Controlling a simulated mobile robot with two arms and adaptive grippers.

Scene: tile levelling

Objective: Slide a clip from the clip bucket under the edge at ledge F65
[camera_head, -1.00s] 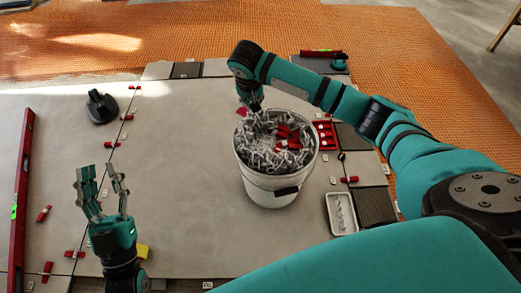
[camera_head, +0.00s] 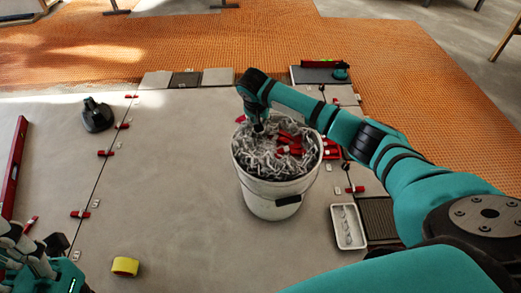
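The clip bucket (camera_head: 272,200) is a white pail on the large grey tiles, heaped with grey clips (camera_head: 262,158) and a few red pieces (camera_head: 292,143). My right gripper (camera_head: 259,130) points down at the clips on the bucket's far left side. Its fingertips are small and partly lost among the clips, so I cannot tell whether they hold one. My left gripper (camera_head: 32,248) is low at the left edge, partly cut off, away from the bucket. Red wedges with small pale clips line the seam (camera_head: 92,198) on the left. I cannot read any ledge label F65.
A black tool (camera_head: 96,115) stands at the far left, and a red level (camera_head: 14,165) lies at the left edge. A white tray (camera_head: 347,227) sits right of the bucket. Open tile lies between seam and bucket.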

